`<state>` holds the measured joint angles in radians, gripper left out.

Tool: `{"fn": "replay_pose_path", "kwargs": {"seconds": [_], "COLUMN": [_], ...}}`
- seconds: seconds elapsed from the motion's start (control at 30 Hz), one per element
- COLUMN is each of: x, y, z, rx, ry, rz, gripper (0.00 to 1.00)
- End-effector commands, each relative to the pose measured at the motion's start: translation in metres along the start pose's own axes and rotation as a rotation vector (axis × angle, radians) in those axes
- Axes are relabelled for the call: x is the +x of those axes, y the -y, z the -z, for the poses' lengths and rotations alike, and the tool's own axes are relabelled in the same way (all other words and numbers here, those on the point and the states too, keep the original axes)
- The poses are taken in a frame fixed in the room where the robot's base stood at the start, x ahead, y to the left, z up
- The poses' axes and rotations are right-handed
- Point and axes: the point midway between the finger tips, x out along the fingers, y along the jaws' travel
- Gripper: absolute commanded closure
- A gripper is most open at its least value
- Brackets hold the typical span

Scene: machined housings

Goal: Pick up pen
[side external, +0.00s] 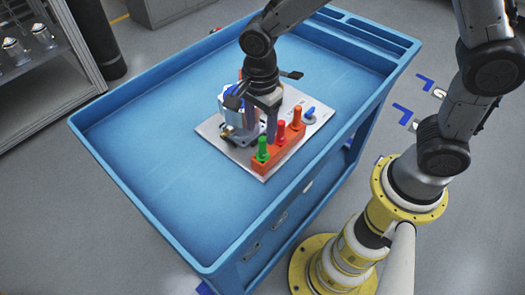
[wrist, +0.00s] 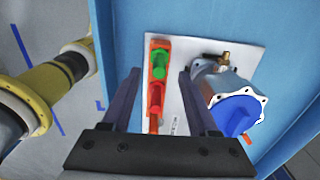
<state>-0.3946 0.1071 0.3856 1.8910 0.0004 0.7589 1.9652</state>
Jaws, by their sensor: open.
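Several upright coloured pens or pegs stand in an orange holder (side external: 265,167): a green one (side external: 262,149), a red one (side external: 281,131) and an orange one (side external: 297,117). In the wrist view the green one (wrist: 160,62) and the red one (wrist: 155,95) lie between my fingers, seen from above. My gripper (side external: 271,138) is open and points down just behind the holder in the side view. It also shows in the wrist view (wrist: 158,76), its two fingers wide apart with nothing held. The orange one is not clear in the wrist view.
The holder sits on a pale plate (side external: 217,131) on a blue cart (side external: 160,150) with raised rims. A grey machined housing (wrist: 215,82) with a blue round face (wrist: 235,116) stands close beside my right finger. The cart's left side is clear.

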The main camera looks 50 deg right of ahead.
Motion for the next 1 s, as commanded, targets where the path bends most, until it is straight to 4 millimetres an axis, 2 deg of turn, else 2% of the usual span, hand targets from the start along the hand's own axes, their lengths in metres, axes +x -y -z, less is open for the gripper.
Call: {"fn": "replay_pose_path", "kwargs": {"seconds": [0.17, 0.5, 0.77, 0.83, 1.0], "x": [0.011, 0.054, 0.057, 0.057, 0.057], "y": [-0.001, -0.001, 0.0, 0.0, 0.0], "z": [0.002, 0.006, 0.006, 0.006, 0.006], "rx": [0.001, 0.001, 0.0, 0.0, 0.0], "ry": [-0.001, -0.001, 0.0, 0.0, 0.0], "rz": [-0.003, -0.002, 0.0, 0.0, 0.0], "gripper": [0.4, 0.4, 0.4, 0.47, 0.78]}}
